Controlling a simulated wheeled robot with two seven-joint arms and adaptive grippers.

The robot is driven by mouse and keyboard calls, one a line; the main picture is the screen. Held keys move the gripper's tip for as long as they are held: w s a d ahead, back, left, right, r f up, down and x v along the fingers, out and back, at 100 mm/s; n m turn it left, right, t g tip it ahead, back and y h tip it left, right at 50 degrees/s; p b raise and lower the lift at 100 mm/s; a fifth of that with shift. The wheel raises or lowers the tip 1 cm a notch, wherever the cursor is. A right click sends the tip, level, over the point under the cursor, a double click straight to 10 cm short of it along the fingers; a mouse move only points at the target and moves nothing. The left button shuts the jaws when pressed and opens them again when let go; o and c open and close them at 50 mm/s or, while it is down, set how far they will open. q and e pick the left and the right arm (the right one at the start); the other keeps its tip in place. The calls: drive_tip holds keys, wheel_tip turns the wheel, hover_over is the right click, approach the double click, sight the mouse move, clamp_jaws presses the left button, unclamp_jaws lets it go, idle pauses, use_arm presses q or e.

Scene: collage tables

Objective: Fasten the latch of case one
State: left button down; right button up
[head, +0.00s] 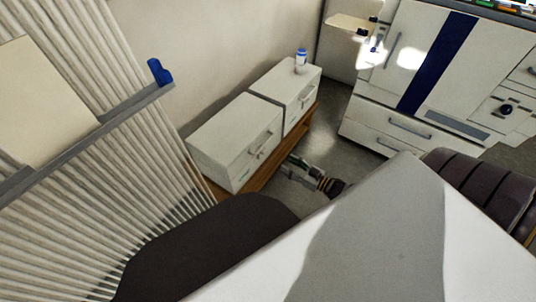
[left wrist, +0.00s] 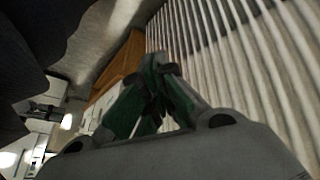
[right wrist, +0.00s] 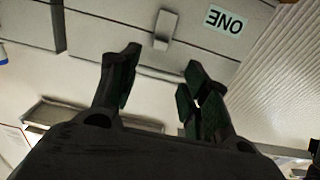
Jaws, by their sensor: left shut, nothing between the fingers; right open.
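Case one (head: 225,135) is the nearer, left one of two white cases, with its lid down. Its ONE label (right wrist: 226,19) shows upside down in the right wrist view. The latch (right wrist: 165,28) is a small pale tab on its front, also in the head view (head: 264,150); I cannot tell whether it is fastened. My right gripper (head: 287,162) is just in front of the case. In the right wrist view its fingers (right wrist: 158,82) are open and empty, apart from the latch. My left gripper (left wrist: 160,72) is shut and empty near the ribbed panel, hidden in the head view.
The other white case (head: 290,82) adjoins case one, with a blue-capped bottle (head: 300,62) on top. Both rest on a wooden bench (head: 256,184). A ribbed panel (head: 130,170) stands at left. A white cabinet (head: 395,125) is at right, with grey floor between.

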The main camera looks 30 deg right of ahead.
sight(265, 151)
drive_tip(key=b+x, duration=0.2)
drive_tip(key=x, duration=0.6)
drive_tip(key=shift+w+a+b, duration=0.1)
drive_tip(key=shift+w+b, duration=0.1)
drive_tip(key=shift+b, duration=0.2)
use_arm(q)
wheel_tip(265, 151, down, 6)
drive_tip(key=d+t+h+b, duration=0.1)
drive_tip(key=shift+w+n, duration=0.2)
drive_tip(key=shift+n, duration=0.1)
use_arm(e)
drive_tip(key=shift+x, duration=1.45)
drive_tip(key=c, duration=1)
drive_tip(key=shift+w+a+r+p, duration=0.1)
drive_tip(key=shift+r+p, duration=0.15)
drive_tip(key=shift+p, duration=0.4)
drive_tip(key=shift+w+r+g+p, duration=0.15)
drive_tip(key=shift+g+p, duration=0.35)
drive_tip(key=shift+p, duration=0.35)
use_arm(q)
drive_tip(key=shift+g+y, duration=0.3)
drive_tip(key=shift+s+a+r+p, duration=0.1)
drive_tip(key=shift+a+r+p, duration=0.05)
drive_tip(key=shift+r, duration=1.2)
drive_tip(key=shift+s+a+r+p, duration=0.1)
drive_tip(key=shift+a+r+p, duration=0.05)
drive_tip(key=shift+r, duration=1.15)
use_arm(e)
drive_tip(key=shift+w+a, duration=0.1)
drive_tip(key=shift+h, duration=0.3)
